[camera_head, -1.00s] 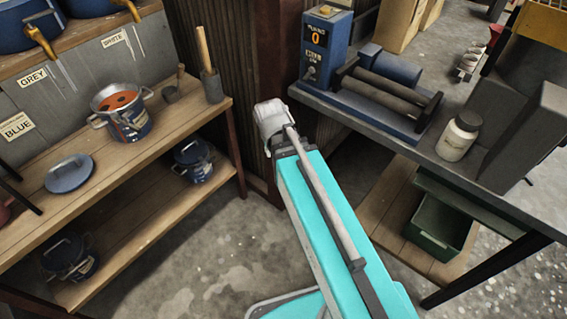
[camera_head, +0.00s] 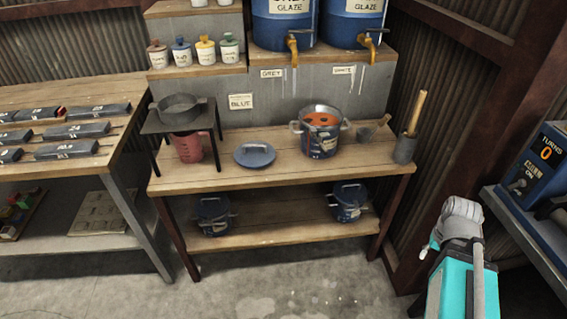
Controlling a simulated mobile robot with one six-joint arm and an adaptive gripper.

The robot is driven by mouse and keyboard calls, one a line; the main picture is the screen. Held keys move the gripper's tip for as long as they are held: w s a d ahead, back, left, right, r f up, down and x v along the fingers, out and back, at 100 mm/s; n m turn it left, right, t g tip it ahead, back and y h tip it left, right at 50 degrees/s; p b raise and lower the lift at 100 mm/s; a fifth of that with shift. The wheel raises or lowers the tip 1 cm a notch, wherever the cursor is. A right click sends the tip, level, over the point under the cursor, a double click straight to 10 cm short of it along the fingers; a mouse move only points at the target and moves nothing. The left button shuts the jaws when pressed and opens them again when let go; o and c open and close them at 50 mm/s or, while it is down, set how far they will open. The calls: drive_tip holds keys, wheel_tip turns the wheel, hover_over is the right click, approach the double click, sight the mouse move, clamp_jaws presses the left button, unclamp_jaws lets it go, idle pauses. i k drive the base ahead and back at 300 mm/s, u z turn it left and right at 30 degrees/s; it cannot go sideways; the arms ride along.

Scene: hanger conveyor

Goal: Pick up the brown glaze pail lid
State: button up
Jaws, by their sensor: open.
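I cannot read the pail's label. Two lidded blue pails, one at the left (camera_head: 214,215) and one at the right (camera_head: 349,202), stand on the lower shelf. My arm shows at the lower right, well away from the lid. My gripper's fingers are not visible.
Left of the lid, a dark stand (camera_head: 181,121) holds a sieve (camera_head: 180,108) above a red jug (camera_head: 188,148). A scoop (camera_head: 366,134) and a grey pot (camera_head: 405,149) with a wooden handle stand at the right. A blue machine (camera_head: 535,170) is at the right edge. The floor ahead is clear.

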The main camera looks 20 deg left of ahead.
sight(252, 154)
drive_tip(key=u, duration=1.4)
